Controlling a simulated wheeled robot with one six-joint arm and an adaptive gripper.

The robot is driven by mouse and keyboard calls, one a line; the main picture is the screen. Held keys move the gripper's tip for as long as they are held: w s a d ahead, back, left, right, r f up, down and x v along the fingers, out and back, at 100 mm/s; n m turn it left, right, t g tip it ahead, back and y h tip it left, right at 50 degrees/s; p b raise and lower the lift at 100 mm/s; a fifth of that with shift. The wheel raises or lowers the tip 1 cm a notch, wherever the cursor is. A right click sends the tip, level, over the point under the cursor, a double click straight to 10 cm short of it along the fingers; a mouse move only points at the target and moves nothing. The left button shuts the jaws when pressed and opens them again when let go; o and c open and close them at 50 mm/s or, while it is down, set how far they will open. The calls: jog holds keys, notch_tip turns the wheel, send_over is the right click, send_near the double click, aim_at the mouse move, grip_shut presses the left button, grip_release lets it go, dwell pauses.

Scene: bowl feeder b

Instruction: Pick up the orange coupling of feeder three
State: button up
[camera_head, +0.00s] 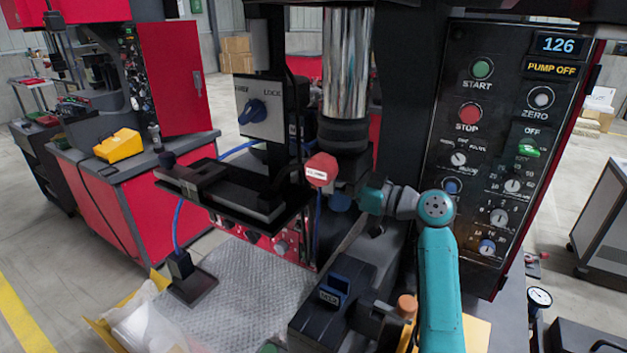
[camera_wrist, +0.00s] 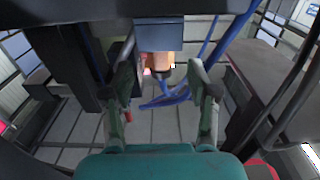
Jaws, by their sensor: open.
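In the wrist view, an orange, short cylindrical piece (camera_wrist: 158,64), apparently a coupling, sits under a dark block with blue hoses below it. My gripper (camera_wrist: 163,92) has its two fingers spread to the left and right of this piece, with clear space on both sides; whether they are level with it I cannot tell. In the head view, my teal arm reaches up to the machine, and the fingers are mostly hidden near the red knob. Another orange cap (camera_head: 406,304) shows beside my arm, low on the black fixture. No feeder number is readable.
A red octagonal knob (camera_head: 321,169) and a black shelf (camera_head: 235,188) stand close left of my wrist. A control panel (camera_head: 505,150) is close on the right. Blue hoses (camera_wrist: 165,98) hang near the fingers. A textured silver mat (camera_head: 240,290) lies open in front.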

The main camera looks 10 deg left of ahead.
jog(key=shift+x, duration=2.6)
grip_shut()
